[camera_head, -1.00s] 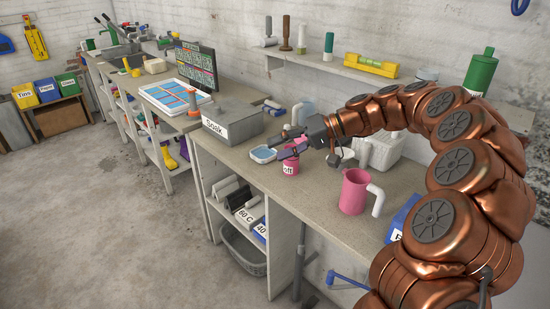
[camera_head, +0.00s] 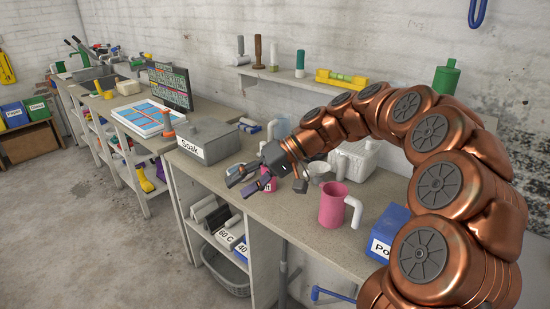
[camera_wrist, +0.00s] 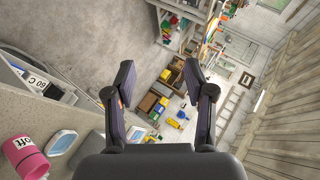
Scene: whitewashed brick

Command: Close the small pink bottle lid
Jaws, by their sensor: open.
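The small pink bottle (camera_head: 267,182) stands on the bench, partly hidden behind my gripper in the head view. In the wrist view, the pink bottle with a "Soft" label (camera_wrist: 27,156) is cut off at the lower left, outside my fingers. I cannot tell from either current view how its lid sits. My gripper (camera_head: 239,182) reaches over the bench beside the bottle, pointing left. Its two fingers are spread wide in the wrist view (camera_wrist: 158,85), with nothing between them.
A pink jug with a white handle (camera_head: 332,206) stands right of the bottle, before a blue box (camera_head: 387,235). A white container (camera_head: 356,158) stands behind. The bench's front edge is close.

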